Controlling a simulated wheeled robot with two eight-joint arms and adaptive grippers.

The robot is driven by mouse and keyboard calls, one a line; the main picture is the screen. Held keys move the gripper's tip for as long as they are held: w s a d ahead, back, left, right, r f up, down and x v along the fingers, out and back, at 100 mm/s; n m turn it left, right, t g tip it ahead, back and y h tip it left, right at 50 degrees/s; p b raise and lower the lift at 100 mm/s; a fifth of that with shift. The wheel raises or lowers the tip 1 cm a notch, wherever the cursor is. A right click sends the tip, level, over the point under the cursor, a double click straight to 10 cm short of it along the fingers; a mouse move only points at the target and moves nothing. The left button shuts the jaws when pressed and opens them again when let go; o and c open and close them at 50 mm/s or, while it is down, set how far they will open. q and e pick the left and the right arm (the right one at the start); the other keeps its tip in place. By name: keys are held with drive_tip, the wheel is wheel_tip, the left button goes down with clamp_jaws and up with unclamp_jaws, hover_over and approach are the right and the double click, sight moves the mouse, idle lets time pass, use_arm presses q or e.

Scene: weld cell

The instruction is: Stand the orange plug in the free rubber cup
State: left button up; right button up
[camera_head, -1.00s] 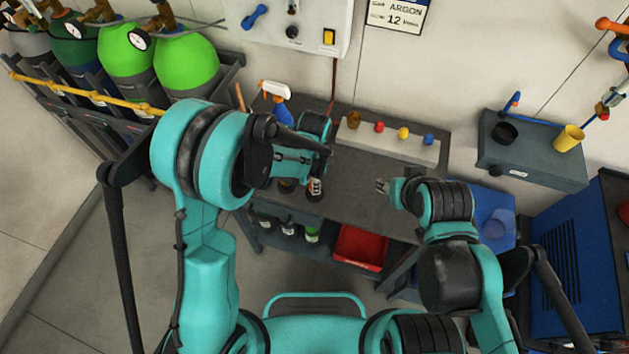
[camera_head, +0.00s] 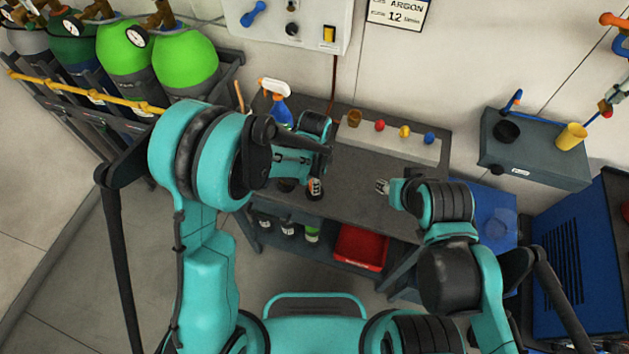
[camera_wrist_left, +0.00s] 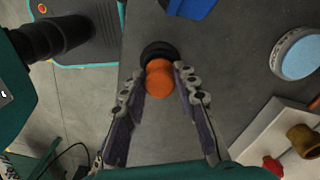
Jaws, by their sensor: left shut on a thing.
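The orange plug (camera_wrist_left: 159,82) sits between the fingertips of my left gripper (camera_wrist_left: 158,78), which is shut on it. A black rubber cup (camera_wrist_left: 158,49) shows just beyond the plug in the left wrist view. The plug overlaps the cup's near rim; I cannot tell whether it is inside or only above it. In the head view my left gripper (camera_head: 316,186) is low over the bench's front edge, with a dark cup (camera_head: 314,196) under it. Another dark round thing (camera_head: 287,186) is partly hidden beside it. My right gripper (camera_head: 382,186) hovers over the bench, its opening unclear.
The dark bench (camera_head: 362,192) has a white rail (camera_head: 395,146) with several coloured knobs at the back. A spray bottle (camera_head: 281,111) stands at the back left. A pale blue disc (camera_wrist_left: 298,55) lies on the bench. A red bin (camera_head: 360,247) is on the lower shelf.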

use_arm(q)
drive_tip(key=shift+f, duration=0.15)
drive_tip(key=o, duration=0.7)
wheel_tip(320, 180, up, 11)
drive_tip(key=p, duration=0.7)
idle(0.5)
